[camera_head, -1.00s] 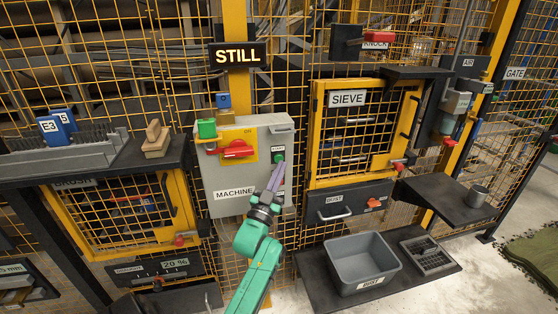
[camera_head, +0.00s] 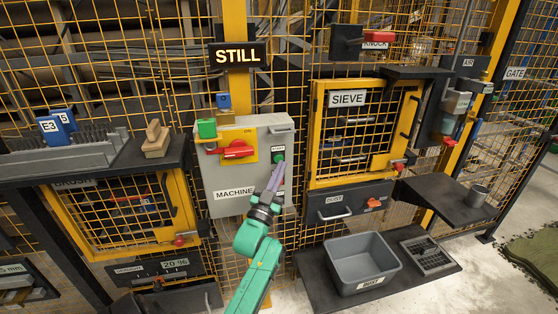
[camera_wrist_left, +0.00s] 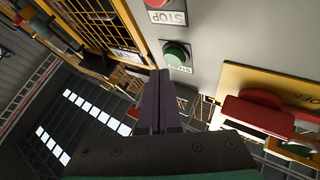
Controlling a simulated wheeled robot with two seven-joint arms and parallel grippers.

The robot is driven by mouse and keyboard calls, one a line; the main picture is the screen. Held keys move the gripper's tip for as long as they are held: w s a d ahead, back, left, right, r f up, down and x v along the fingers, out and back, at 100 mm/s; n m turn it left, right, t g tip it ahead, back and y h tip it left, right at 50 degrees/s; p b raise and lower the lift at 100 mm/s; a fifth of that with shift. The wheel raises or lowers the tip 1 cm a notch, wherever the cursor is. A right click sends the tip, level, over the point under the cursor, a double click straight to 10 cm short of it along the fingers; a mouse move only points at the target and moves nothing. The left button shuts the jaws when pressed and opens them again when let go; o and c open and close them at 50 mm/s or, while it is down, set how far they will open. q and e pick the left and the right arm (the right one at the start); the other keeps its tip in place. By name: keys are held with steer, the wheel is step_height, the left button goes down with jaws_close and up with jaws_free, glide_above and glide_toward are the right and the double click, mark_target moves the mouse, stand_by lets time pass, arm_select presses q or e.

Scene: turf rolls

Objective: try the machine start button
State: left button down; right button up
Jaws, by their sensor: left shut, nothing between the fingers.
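The green start button (camera_head: 279,156) sits on the right side of the grey machine box (camera_head: 225,180). In the left wrist view the green button (camera_wrist_left: 176,54) has a START label beside it. My left gripper (camera_head: 279,167) is shut and empty, its fingertips just below the button in the head view. In the left wrist view the left fingertips (camera_wrist_left: 160,73) lie beside the button and do not cover it. Whether they touch it or the panel, I cannot tell. The sign (camera_head: 238,55) above reads STILL. My right gripper is not in view.
A red rotary handle (camera_head: 236,150) on a yellow plate sits left of the button. A red stop button (camera_wrist_left: 157,3) is close to the green one. The sieve door (camera_head: 365,130) stands to the right. A grey dust bin (camera_head: 347,284) rests on a low shelf.

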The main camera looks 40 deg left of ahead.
arm_select(q)
steer(key=shift+a, duration=0.15)
steer(key=shift+w+a, duration=0.2)
steer(key=shift+w, duration=0.05)
steer(key=shift+w+a+b, duration=0.2)
steer(key=shift+a+b, duration=0.1)
steer(key=shift+a, duration=0.05)
stand_by(0.6)
steer(key=shift+s+d, duration=0.1)
steer(key=shift+d, duration=0.05)
steer(key=shift+s+d+p, duration=0.4)
steer(key=shift+d+p, duration=0.1)
steer(key=shift+d, duration=0.05)
